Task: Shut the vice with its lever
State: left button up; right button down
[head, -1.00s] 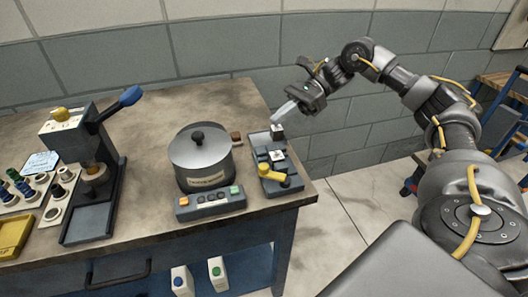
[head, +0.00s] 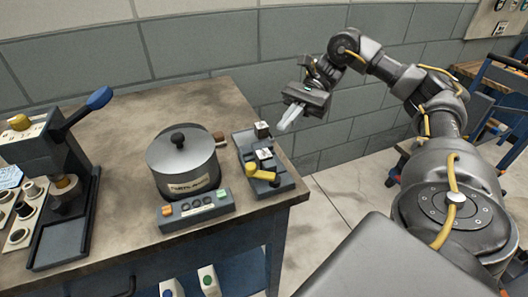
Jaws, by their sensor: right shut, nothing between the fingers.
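The vice (head: 283,184) is a small dark block-shaped device near the right edge of the bench. It has two light-topped jaw blocks, a far one (head: 262,130) and a nearer one (head: 265,154), with a gap between them. Its yellow lever (head: 262,174) sits at the near end, with the knob toward the upper left. My right gripper (head: 287,123) is shut and empty, just right of the far jaw block and seemingly above the bench edge, apart from the lever. My left gripper is out of view.
A lidded grey pot (head: 182,163) on a base with buttons (head: 196,208) stands left of the vice. A press with a blue-handled lever (head: 98,98) stands at the far left. The bench top (head: 180,105) behind the pot is clear. A block wall runs behind.

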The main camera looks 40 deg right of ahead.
aim_at(264, 157)
jog(key=shift+s+a+f+b, duration=0.15)
jog(key=shift+a+f+b, duration=0.4)
jog(key=shift+a+b, duration=0.15)
jog(key=shift+x, duration=1.2)
jog(key=x, duration=0.4)
jog(key=shift+a+r, duration=0.1)
jog(key=shift+r, duration=0.2)
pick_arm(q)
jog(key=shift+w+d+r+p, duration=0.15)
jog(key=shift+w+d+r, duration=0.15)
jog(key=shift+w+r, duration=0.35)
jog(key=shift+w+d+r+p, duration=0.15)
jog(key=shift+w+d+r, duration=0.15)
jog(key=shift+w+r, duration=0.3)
pick_arm(e)
jog(key=shift+s+a+f, duration=0.1)
jog(key=shift+a+f, duration=0.1)
jog(key=shift+a, duration=0.25)
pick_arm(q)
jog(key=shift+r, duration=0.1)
pick_arm(e)
jog(key=shift+f, duration=0.1)
